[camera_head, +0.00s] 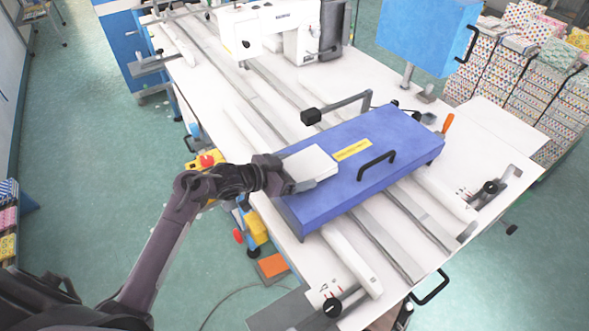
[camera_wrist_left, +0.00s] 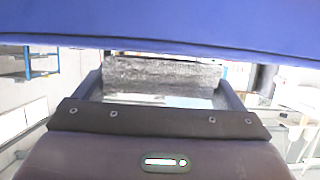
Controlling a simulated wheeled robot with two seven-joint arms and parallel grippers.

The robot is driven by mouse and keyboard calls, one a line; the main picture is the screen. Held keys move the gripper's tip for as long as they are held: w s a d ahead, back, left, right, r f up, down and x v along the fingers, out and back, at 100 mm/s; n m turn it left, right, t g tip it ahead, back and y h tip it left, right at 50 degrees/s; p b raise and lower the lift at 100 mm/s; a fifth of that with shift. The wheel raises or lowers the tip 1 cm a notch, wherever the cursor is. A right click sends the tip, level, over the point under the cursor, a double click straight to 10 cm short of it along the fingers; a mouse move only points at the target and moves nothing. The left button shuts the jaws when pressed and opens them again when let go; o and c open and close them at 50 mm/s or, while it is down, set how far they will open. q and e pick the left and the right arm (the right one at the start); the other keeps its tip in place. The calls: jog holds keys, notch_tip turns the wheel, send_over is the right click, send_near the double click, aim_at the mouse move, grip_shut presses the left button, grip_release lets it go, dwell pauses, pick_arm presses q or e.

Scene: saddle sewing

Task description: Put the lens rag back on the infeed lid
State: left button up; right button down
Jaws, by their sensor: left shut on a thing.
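The infeed lid, which I take to be the long blue cover (camera_head: 405,150), lies on the white machine table. It has a yellow label and a black handle. A pale, flat, folded piece that looks like the lens rag (camera_head: 312,163) shows over its left end. My left gripper (camera_head: 294,184) reaches in from the left and is shut on the rag. In the left wrist view a grey, rough-textured face of the rag (camera_wrist_left: 165,74) sits between the fingers, with blue lid (camera_wrist_left: 160,28) across the top. I cannot tell whether rag and lid touch. My right gripper is not in view.
A black block on a bent bar (camera_head: 312,117) stands just behind the lid. The lid's black handle (camera_head: 377,165) rises right of the rag. A white sewing machine (camera_head: 280,30) is at the back. An orange-handled tool (camera_head: 447,123) stands by the lid's far right corner.

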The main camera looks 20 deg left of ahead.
pick_arm(q)
jog(key=o, duration=0.8)
jog(key=shift+c, duration=0.2)
jog(key=shift+r, duration=0.15)
jog(key=shift+r, duration=0.35)
jog(key=b+v, duration=0.1)
jog(key=v, duration=1.1)
jog(key=shift+r, duration=0.1)
